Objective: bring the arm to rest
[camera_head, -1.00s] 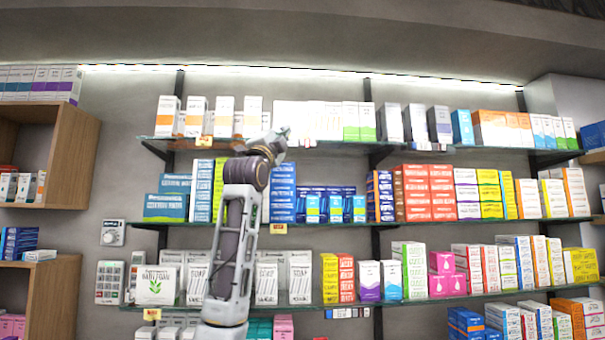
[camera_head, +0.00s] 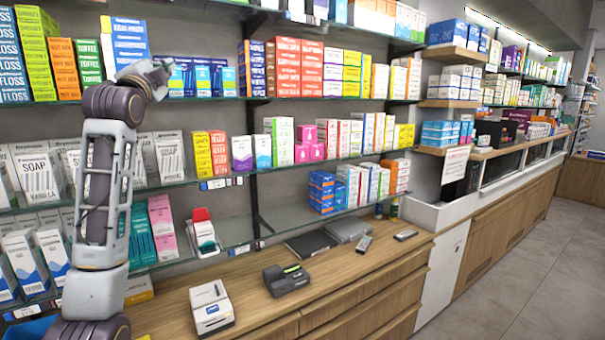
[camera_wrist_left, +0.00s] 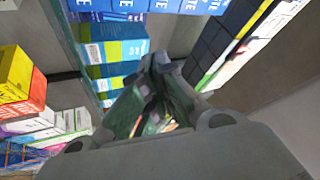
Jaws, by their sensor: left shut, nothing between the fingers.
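My left arm stands raised at the left of the head view, its forearm upright in front of the shelves. The left gripper (camera_head: 160,76) is at its top, small and partly hidden by the wrist, in front of the boxes on an upper shelf. In the left wrist view the gripper (camera_wrist_left: 158,62) is shut with nothing between its fingers. Blue boxes (camera_wrist_left: 112,50) show beyond the fingertips there; I cannot tell how far off they are. My right gripper is in neither view.
Glass shelves packed with medicine boxes (camera_head: 298,68) fill the wall behind the arm. A wooden counter (camera_head: 255,312) below holds a card terminal (camera_head: 286,279) and a white device (camera_head: 211,307). Open floor (camera_head: 535,270) lies at the right.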

